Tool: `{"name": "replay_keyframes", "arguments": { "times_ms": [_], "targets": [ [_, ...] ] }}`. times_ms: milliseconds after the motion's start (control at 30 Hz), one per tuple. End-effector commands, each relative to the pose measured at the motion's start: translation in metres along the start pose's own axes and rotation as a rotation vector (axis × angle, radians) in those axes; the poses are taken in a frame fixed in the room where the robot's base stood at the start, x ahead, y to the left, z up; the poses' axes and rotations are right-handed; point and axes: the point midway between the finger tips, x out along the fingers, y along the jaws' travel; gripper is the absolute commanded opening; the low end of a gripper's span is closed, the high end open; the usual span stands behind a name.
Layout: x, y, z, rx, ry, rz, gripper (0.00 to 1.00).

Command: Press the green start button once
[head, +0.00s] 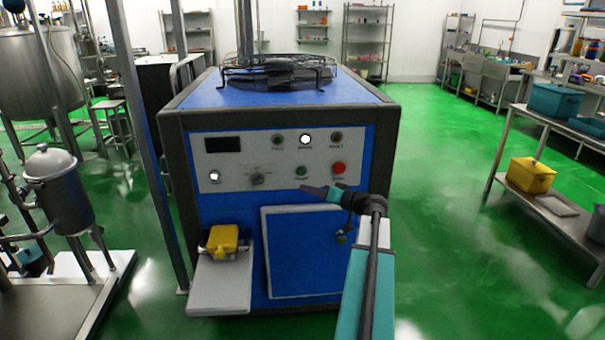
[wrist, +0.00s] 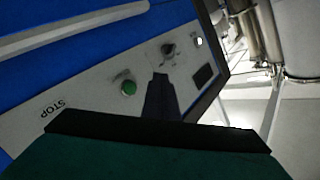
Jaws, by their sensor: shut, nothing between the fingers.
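The green start button (head: 301,171) sits on the light control panel of the blue machine, just left of the red stop button (head: 339,168). In the wrist view the green button (wrist: 128,88) is unobstructed, just left of my fingertips. My gripper (head: 305,189) is shut and empty, in front of the panel, and shows just below the green button in the head view. In the wrist view its dark fingers (wrist: 160,80) point at the panel between the green button and the black knob (wrist: 168,48). I see a gap in the picture between fingertips and button; contact is not visible.
The panel also has a black selector knob (head: 257,178), a dark display (head: 222,145) and lit white lamps (head: 305,139). A yellow part (head: 224,239) sits on a ledge at lower left. A steel table (head: 540,190) stands at right. Green floor between is clear.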

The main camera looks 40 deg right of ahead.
Motion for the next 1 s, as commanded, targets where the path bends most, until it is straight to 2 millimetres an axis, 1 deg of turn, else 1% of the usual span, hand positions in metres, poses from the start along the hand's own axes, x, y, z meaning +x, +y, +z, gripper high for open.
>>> {"name": "replay_keyframes", "arguments": {
  "times_ms": [600,700,1000],
  "targets": [
    [0.037,0.028,-0.029,0.001,0.0,0.001,0.0],
    [0.044,0.035,-0.031,0.0,0.001,0.001,0.0],
    [0.056,0.043,-0.042,0.0,0.001,0.002,0.0]
  ]
}}
